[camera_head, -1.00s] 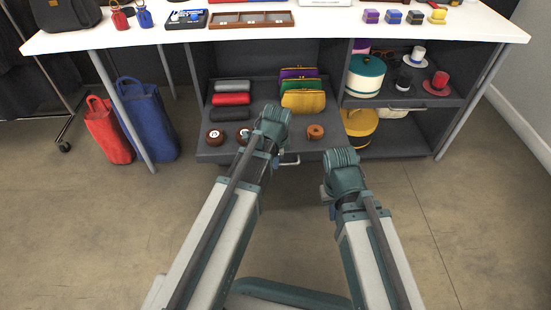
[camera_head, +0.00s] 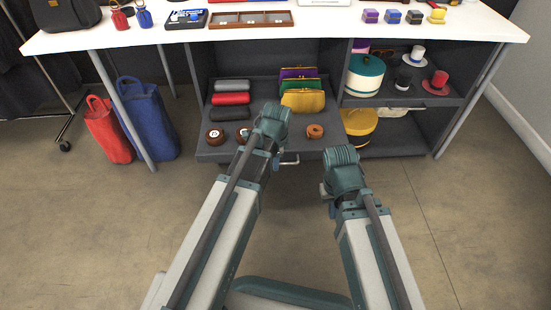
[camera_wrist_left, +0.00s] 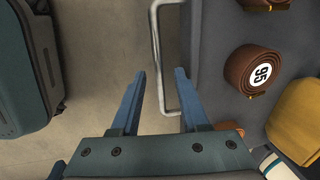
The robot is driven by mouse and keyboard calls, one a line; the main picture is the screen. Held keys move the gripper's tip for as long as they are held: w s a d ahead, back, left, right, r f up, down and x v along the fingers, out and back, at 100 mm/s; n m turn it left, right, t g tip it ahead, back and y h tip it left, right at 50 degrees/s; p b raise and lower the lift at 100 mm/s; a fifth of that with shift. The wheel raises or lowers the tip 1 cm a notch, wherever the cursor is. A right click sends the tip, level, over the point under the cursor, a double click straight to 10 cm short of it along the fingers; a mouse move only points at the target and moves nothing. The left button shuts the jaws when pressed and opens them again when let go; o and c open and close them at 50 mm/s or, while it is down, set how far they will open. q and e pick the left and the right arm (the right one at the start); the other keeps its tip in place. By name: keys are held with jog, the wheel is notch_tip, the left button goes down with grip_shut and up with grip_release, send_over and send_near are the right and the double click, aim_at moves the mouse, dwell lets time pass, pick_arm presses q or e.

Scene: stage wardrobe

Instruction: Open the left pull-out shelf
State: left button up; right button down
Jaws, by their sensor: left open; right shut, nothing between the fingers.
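The left pull-out shelf (camera_head: 262,153) is a dark grey tray under the white table, with its contents in plain view. I cannot tell how far it is out. Its metal bar handle (camera_head: 290,162) is on the front edge, partly hidden by my left arm. In the left wrist view the handle (camera_wrist_left: 157,60) runs between the fingers of my left gripper (camera_wrist_left: 160,80), which is open around it, with a gap on either side. In the head view my left gripper (camera_head: 277,160) is mostly hidden behind its wrist. My right gripper (camera_head: 328,200) is shut and empty, apart from the shelf.
The shelf holds rolled belts (camera_head: 215,136), colored purses (camera_head: 303,101) and rolled cloths (camera_head: 231,99). To the right, another shelf with a handle (camera_head: 405,109) carries hats (camera_head: 436,84). Red (camera_head: 108,130) and blue (camera_head: 147,122) bags stand on the floor at left. The floor in front is clear.

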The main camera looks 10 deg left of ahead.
pick_arm(q)
notch_tip(320, 180, up, 13)
jog(key=s+p, duration=0.2)
jog(key=p, duration=1)
jog(key=shift+s+d, duration=0.2)
jog(key=shift+d, duration=0.15)
jog(key=s+d+n+g, duration=0.2)
jog(key=s+d+n, duration=0.5)
jog(key=s+n, duration=0.45)
notch_tip(320, 180, up, 31)
jog(key=s+p, duration=0.1)
jog(key=p, duration=3)
jog(key=shift+d+m+y, duration=0.25)
jog(key=shift+m+y, duration=0.05)
jog(key=shift+m, duration=0.05)
jog(key=shift+s+f, duration=0.1)
jog(key=shift+f, duration=0.05)
jog(key=shift+a, duration=0.1)
